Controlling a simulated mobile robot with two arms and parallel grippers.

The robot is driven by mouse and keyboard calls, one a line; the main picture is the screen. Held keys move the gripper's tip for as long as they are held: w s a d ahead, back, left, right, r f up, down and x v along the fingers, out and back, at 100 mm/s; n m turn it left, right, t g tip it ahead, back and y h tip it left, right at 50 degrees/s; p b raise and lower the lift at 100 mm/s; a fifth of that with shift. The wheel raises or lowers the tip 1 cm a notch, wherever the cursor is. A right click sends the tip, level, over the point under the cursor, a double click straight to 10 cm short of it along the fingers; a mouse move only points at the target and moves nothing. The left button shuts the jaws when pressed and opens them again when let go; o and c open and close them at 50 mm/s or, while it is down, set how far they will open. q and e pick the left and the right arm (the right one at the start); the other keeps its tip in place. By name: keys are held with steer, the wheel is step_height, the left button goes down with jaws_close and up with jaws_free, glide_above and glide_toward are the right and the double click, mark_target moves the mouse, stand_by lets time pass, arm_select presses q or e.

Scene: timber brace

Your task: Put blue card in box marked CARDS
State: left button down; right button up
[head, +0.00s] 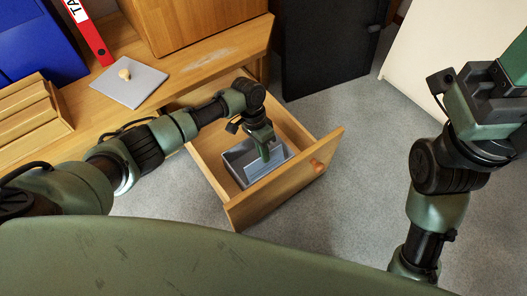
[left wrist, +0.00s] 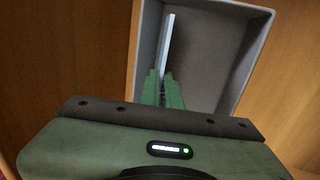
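A grey box (head: 234,162) sits inside the open wooden drawer (head: 215,186). No marking on it is readable. My left gripper (head: 264,154) reaches down into the box opening. A thin pale blue-grey card (head: 268,166) shows at its fingertips. In the left wrist view the card (left wrist: 167,45) is seen edge-on, standing up from between the closed fingers (left wrist: 162,88), within the walls of the grey box (left wrist: 262,40). Whether the card touches the box floor cannot be told. My right arm is raised at the right edge; its fingertips are not clearly seen.
A grey lid with a wooden knob (head: 130,84) lies on the desk (head: 205,68). Blue binders (head: 40,45), a red binder (head: 90,35) and a slatted wooden rack (head: 32,118) stand at the left. A dark cabinet (head: 325,45) stands behind the drawer. Carpet right of the drawer is clear.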

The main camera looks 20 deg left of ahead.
arm_select(q)
steer(key=shift+f, duration=0.15)
steer(key=c, duration=1.6)
jaws_free()
steer(key=shift+o, duration=0.5)
steer(key=o, duration=0.4)
